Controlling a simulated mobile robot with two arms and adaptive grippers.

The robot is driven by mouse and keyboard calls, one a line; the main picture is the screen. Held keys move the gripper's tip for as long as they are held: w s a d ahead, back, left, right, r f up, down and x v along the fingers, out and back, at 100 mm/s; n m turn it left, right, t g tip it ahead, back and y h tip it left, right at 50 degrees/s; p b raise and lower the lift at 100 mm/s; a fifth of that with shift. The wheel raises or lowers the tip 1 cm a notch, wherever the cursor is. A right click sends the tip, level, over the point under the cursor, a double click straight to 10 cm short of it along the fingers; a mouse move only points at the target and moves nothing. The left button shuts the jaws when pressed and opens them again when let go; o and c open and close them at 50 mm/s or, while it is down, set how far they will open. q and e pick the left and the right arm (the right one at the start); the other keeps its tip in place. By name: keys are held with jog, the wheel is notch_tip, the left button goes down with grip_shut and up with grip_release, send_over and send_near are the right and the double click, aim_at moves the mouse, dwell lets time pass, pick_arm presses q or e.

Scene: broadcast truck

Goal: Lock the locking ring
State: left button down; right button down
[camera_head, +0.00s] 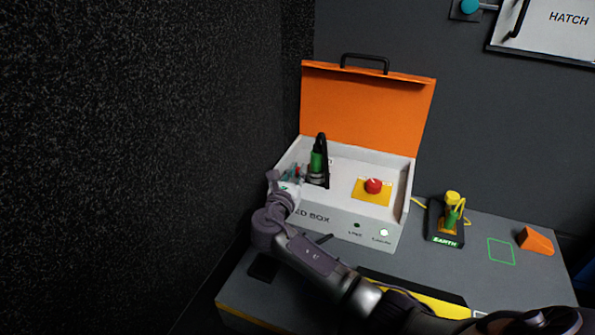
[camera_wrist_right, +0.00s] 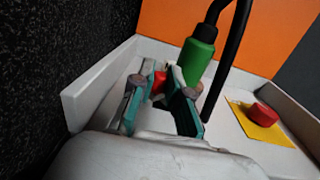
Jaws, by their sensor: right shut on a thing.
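A green plug (camera_head: 316,162) with a black cable stands upright in the left part of the open box (camera_head: 375,229). It also shows in the wrist view (camera_wrist_right: 196,62). A dark grey ring-like base (camera_head: 316,180) sits under the plug; I cannot tell surely whether it is the locking ring or how it is turned. My right gripper (camera_head: 295,173) is inside the box, just left of the plug. In the wrist view its teal fingers (camera_wrist_right: 165,88) are shut on a small red part (camera_wrist_right: 159,82) beside the plug's base, mostly hidden by the fingers. My left gripper is out of view.
The orange lid (camera_head: 365,108) stands open behind. A red button (camera_head: 374,185) on a yellow plate is right of the plug. A green-and-yellow plug on an EARTH block (camera_head: 446,239) and an orange wedge (camera_head: 536,241) are on the table at right. A dark wall (camera_head: 150,150) rises close on the left.

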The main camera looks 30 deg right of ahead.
jog(key=c, duration=1.1)
grip_release()
jog(key=shift+c, duration=0.2)
jog(key=shift+a, duration=0.1)
jog(key=v, duration=1.2)
